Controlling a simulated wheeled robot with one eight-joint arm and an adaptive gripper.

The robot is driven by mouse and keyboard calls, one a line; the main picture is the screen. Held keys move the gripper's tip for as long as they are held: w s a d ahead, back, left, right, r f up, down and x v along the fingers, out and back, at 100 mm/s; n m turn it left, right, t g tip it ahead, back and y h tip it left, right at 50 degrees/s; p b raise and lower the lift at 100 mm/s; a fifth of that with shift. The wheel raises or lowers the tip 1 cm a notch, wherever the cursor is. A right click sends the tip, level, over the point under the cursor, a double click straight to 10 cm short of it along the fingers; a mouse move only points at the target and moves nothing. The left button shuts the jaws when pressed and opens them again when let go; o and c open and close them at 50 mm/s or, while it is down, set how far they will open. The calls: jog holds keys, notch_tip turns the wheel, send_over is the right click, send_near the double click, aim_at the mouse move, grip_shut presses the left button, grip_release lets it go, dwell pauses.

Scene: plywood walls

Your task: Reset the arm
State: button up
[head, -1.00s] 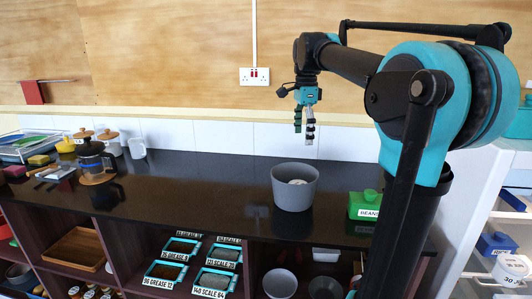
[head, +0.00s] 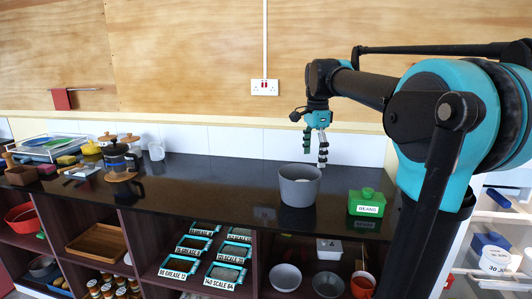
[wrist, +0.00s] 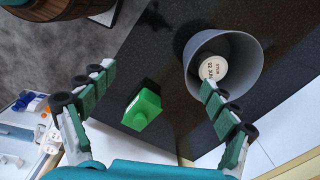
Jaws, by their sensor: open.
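My gripper (head: 316,146) hangs from my arm above the dark counter, fingers pointing down, just above and slightly right of a grey pot. It is open and empty; the wrist view shows its two fingers (wrist: 160,95) spread wide with nothing between them held. The grey pot (head: 299,188) stands upright on the counter. In the wrist view the pot (wrist: 245,65) holds a round white-topped item (wrist: 213,68) with lettering that I cannot read surely.
A green box labelled BEANS (head: 367,203) stands right of the pot. Shelves below hold labelled trays (head: 190,245). Plywood wall with a socket (head: 264,87) is behind. The counter's middle is clear.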

jog(key=s+f+n, duration=0.2)
jog(key=f, duration=0.3)
jog(key=s+d+f+n+t, duration=0.1)
jog(key=s+f+n, duration=0.1)
jog(key=f, duration=0.3)
jog(key=s+d+f+n, duration=0.1)
jog(key=s+f+n, duration=0.1)
jog(key=f, duration=0.4)
jog(key=shift+s+d+f+n+t, duration=0.1)
jog(key=shift+s+n+t, duration=0.2)
jog(key=shift+n+t, duration=0.15)
jog(key=s+d+f+n+t, duration=0.1)
jog(key=s+f+n+t, duration=0.1)
jog(key=s+f+n, duration=0.6)
jog(key=s+f, duration=0.5)
jog(key=f, duration=0.3)
jog(key=shift+s+d, duration=0.35)
jog(key=shift+s, duration=0.05)
